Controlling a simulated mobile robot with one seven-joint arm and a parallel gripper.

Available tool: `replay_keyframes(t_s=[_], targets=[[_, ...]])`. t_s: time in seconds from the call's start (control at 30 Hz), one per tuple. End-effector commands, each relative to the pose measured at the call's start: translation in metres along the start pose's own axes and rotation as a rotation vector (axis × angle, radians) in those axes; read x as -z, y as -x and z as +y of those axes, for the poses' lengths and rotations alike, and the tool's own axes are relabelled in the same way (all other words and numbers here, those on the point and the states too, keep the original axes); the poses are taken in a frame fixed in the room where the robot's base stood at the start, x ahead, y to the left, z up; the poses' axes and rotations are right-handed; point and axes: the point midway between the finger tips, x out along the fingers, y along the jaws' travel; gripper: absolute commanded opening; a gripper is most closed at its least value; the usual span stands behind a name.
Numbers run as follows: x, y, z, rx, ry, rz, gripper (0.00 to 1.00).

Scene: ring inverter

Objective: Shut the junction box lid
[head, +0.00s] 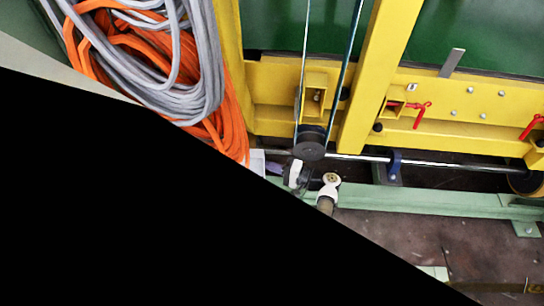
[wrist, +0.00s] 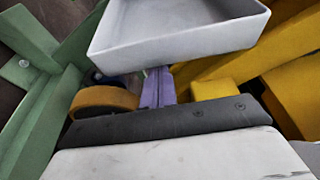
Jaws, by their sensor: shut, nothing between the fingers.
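My gripper (wrist: 157,76) shows in the wrist view as two lilac fingers pressed together, with nothing between them. A pale grey-white, shallow, hollow tray-like part (wrist: 178,42), seemingly the junction box lid, fills the top of that view. The fingertips end at its lower edge; I cannot tell whether they touch it. The hinge and the rest of the box cannot be made out. In the head view a small pale part (head: 257,161), perhaps of the box, shows at the black area's edge, just left of my gripper (head: 273,168).
In the wrist view yellow beams (wrist: 245,65) lie behind on the right, with a green beam (wrist: 45,125) and an orange-brown roller (wrist: 103,103) on the left. In the head view orange and grey cables (head: 170,65) hang at upper left; a steel shaft (head: 440,165) runs rightward. Black hides the lower left.

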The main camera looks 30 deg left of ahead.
Motion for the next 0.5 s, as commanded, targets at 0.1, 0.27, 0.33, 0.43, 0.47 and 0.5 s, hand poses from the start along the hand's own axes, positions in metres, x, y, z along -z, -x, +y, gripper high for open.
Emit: replay_keyframes(t_s=[0.1, 0.27, 0.33, 0.43, 0.47, 0.5], targets=[[-0.002, 0.001, -0.001, 0.001, -0.001, 0.007, 0.0], [-0.016, 0.006, -0.004, 0.003, -0.004, 0.063, 0.0], [-0.025, 0.011, -0.005, 0.003, -0.004, 0.098, 0.0], [-0.041, 0.018, -0.004, 0.001, -0.004, 0.136, 0.0], [-0.046, 0.02, -0.004, 0.001, -0.003, 0.141, 0.0], [-0.055, 0.023, -0.004, 0.001, -0.002, 0.143, 0.0]])
